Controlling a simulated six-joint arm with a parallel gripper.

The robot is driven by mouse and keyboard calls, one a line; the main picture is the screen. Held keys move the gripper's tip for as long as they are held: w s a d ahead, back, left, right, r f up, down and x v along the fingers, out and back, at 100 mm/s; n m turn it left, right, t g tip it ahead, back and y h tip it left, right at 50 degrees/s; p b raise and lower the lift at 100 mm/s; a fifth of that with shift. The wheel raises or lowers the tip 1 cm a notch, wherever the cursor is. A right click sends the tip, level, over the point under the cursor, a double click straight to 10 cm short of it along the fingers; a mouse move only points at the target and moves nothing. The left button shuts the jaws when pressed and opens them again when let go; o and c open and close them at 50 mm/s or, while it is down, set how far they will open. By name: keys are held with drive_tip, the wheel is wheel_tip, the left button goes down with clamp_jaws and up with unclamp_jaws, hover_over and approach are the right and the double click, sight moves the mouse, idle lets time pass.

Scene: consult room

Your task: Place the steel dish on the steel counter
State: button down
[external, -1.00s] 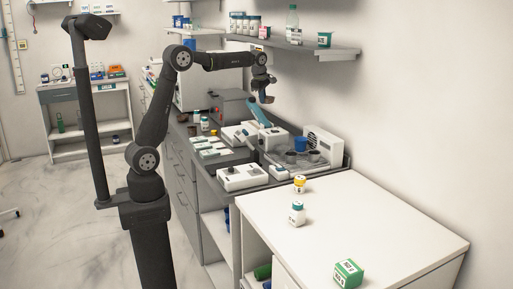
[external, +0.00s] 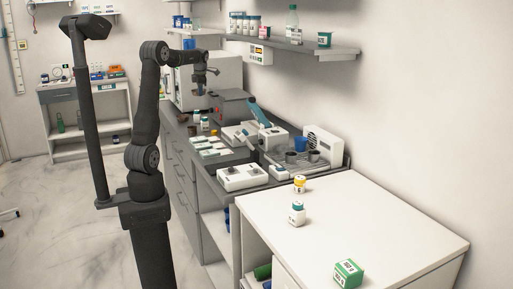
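My gripper (external: 205,79) hangs pointing down over the far part of the grey steel counter (external: 228,161), in front of the white boxy appliance. Its fingers are small and dark here, and I cannot tell whether they are open or shut or hold anything. I cannot make out the steel dish with certainty. Two small dark cups (external: 291,156) stand on the tray at the counter's right end, with a blue cup (external: 300,143) behind them.
The counter is crowded with a white flat device (external: 242,177), a microscope-like device (external: 270,137), white cards (external: 207,148) and small bottles. A wall shelf (external: 300,47) overhangs the back. The white table (external: 365,215) in front is mostly clear, with two bottles and a green-white box (external: 347,273).

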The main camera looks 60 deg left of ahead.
wheel_tip(320, 180, down, 11)
drive_tip(key=s+a+f, duration=0.1)
drive_tip(key=a+f, duration=0.1)
drive_tip(key=a, duration=0.1)
drive_tip(key=s+a+f, duration=0.2)
drive_tip(key=a, duration=0.1)
drive_tip(key=s+a+f, duration=0.2)
drive_tip(key=a+f, duration=0.1)
drive_tip(key=a, duration=0.1)
drive_tip(key=shift+a, duration=0.1)
drive_tip(key=shift+f, duration=2.05)
drive_tip(key=c, duration=2)
unclamp_jaws()
drive_tip(key=shift+o, duration=0.4)
drive_tip(key=shift+r, duration=0.1)
